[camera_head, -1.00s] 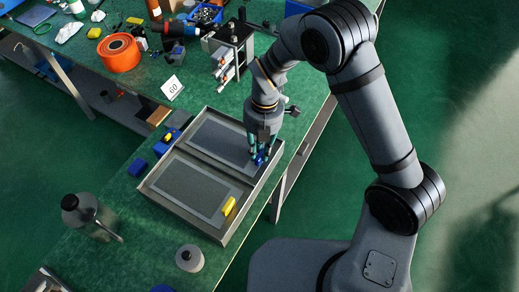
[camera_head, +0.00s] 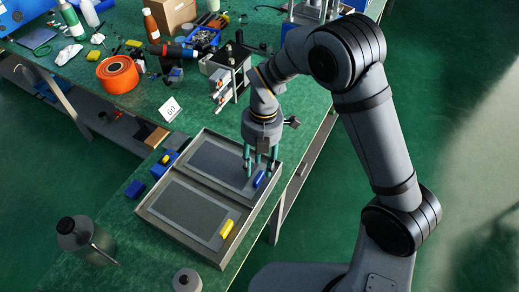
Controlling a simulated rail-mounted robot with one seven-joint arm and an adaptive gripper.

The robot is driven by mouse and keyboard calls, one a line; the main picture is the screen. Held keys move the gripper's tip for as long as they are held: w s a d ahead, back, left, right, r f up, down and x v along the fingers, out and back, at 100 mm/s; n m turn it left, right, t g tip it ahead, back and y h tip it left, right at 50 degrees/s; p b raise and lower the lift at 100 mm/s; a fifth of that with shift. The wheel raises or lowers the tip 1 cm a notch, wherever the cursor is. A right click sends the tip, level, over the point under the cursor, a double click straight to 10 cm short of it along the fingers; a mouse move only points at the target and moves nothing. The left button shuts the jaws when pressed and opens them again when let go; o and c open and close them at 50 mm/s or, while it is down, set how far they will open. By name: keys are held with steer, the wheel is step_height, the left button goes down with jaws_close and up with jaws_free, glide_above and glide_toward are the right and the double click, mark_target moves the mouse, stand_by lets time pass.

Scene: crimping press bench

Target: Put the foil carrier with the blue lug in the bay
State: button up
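The foil carrier with the blue lug is a flat dark grey panel (camera_head: 215,164) lying in the far compartment of a shallow two-part tray (camera_head: 150,219). Its blue lug (camera_head: 259,179) is at the panel's right end. A similar carrier (camera_head: 188,208) with a yellow lug (camera_head: 226,228) lies in the near compartment. My gripper (camera_head: 260,170) points down just above the blue lug. Its teal fingers are spread apart, and the lug shows clear beneath and between them. I cannot tell for certain which place is the bay.
A grey bottle (camera_head: 76,238) and a small round pot (camera_head: 187,281) are in front. An orange reel (camera_head: 117,75) and a metal fixture (camera_head: 226,72) stand behind.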

step_height(320, 180, up, 8)
steer(key=shift+w+d+r, duration=0.2)
steer(key=shift+w, duration=0.25)
